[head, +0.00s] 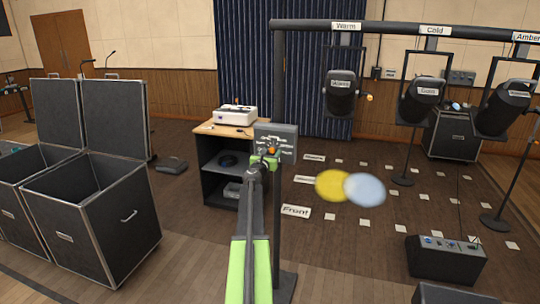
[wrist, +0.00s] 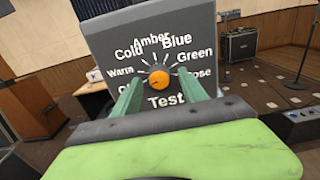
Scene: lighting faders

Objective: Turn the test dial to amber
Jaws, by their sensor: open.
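The test dial is an orange knob (wrist: 159,78) on a grey box (wrist: 110,45), with white labels around it: Warm, Cold, Amber, Blue, Green and a partly hidden "Rose", with "Test" below. Amber is at the top. Another label at lower left is mostly hidden by a finger. The knob's mark is too small to read surely. My gripper (wrist: 160,92) is open, its two green fingers at the left and right of the knob; I cannot tell whether they touch it. In the head view my gripper (head: 264,161) is at the grey box (head: 285,131) on a dark post.
Hanging lamps (head: 341,92) are on an overhead bar at right. Yellow (head: 331,186) and pale blue (head: 364,188) light spots lie on the floor. Open black cases (head: 120,225) stand at left. A desk (head: 225,131) with a white device is behind. A floor box (head: 445,262) is at lower right.

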